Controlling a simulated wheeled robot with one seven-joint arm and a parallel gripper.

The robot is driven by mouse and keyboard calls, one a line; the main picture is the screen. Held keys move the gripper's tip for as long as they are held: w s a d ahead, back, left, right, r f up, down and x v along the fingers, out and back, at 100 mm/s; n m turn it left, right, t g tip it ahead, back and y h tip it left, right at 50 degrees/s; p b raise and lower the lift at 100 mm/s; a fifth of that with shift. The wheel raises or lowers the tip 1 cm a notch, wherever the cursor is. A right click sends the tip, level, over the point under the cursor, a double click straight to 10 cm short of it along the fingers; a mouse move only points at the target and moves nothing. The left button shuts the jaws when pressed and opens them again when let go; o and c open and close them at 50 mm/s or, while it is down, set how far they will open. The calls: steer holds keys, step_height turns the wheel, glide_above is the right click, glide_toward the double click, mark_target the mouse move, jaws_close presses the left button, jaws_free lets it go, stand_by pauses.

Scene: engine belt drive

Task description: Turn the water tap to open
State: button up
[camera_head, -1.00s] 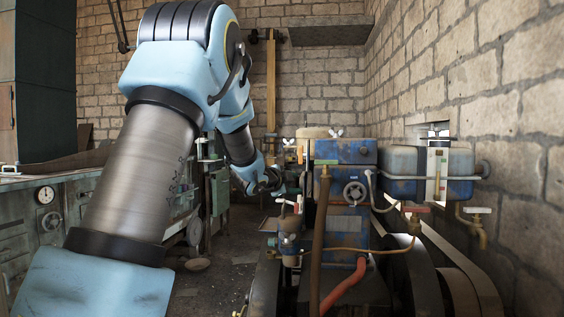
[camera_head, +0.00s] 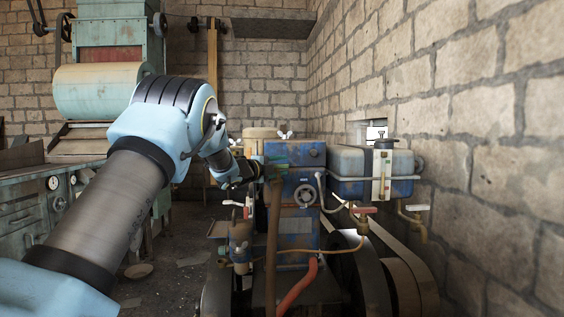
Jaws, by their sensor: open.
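The blue engine (camera_head: 293,225) stands in the middle. Several small taps show around it, and I cannot tell for certain which is the water tap. One tap with a red handle (camera_head: 364,210) sits on a copper pipe at the engine's right. A brass tap with a pale handle (camera_head: 416,208) hangs below the blue-grey tank (camera_head: 350,163). A red-and-white lever (camera_head: 232,203) is at the engine's left. My gripper (camera_head: 262,170) is open in front of the engine's upper left side, apart from the right-hand taps. Its fingertips are small and hard to make out.
A brown hose (camera_head: 272,240) and a red hose (camera_head: 297,285) run down the engine's front. A belt and wheels (camera_head: 385,270) stand at lower right, near the brick wall (camera_head: 480,130). A green workbench (camera_head: 30,205) is at left. Floor (camera_head: 180,270) shows between.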

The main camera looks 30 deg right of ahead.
steer(key=shift+w+d, duration=0.15)
steer(key=shift+d, duration=0.35)
jaws_close()
stand_by(0.3)
